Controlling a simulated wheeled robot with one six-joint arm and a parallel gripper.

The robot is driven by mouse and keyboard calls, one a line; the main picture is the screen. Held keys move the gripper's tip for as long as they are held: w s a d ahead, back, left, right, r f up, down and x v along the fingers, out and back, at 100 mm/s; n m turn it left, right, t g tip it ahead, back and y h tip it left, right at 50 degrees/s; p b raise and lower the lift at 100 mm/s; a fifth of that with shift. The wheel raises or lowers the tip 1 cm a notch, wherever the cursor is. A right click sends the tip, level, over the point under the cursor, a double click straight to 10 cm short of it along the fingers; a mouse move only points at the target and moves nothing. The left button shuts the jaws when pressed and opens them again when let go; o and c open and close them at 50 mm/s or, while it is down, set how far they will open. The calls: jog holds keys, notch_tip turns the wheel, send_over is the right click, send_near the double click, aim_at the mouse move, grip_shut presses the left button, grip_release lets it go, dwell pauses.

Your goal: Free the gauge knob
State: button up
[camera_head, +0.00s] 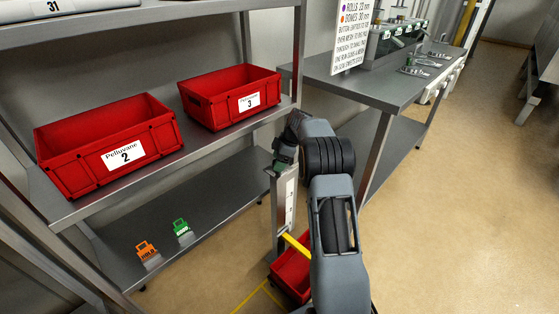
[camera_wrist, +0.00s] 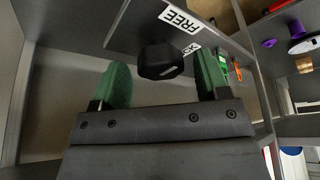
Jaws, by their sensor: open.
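The gauge knob (camera_wrist: 160,60) is a black round knob in the wrist view, mounted on a grey plate. A white label reading FREE (camera_wrist: 181,18) is beside it; another label (camera_wrist: 191,50) is partly hidden behind the knob. My gripper (camera_wrist: 163,82) has its two green fingers spread, one on each side of the knob, with visible gaps. I cannot tell how far the fingers reach along it. In the head view my gripper (camera_head: 284,160) is at the top of a grey post with a white scale (camera_head: 290,202); the knob is hidden there.
Red bins 2 (camera_head: 110,143) and 3 (camera_head: 231,95) sit on the shelf at left. Orange (camera_head: 148,252) and green (camera_head: 182,231) tags are on the lower shelf. A yellow bar (camera_head: 294,242) and red bin (camera_head: 291,275) are low by the post. Floor at right is clear.

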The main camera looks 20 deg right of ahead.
jog(key=p+v, duration=0.3)
jog(key=v, duration=1)
jog(key=shift+d+r, duration=0.25)
jog(key=shift+r, duration=0.1)
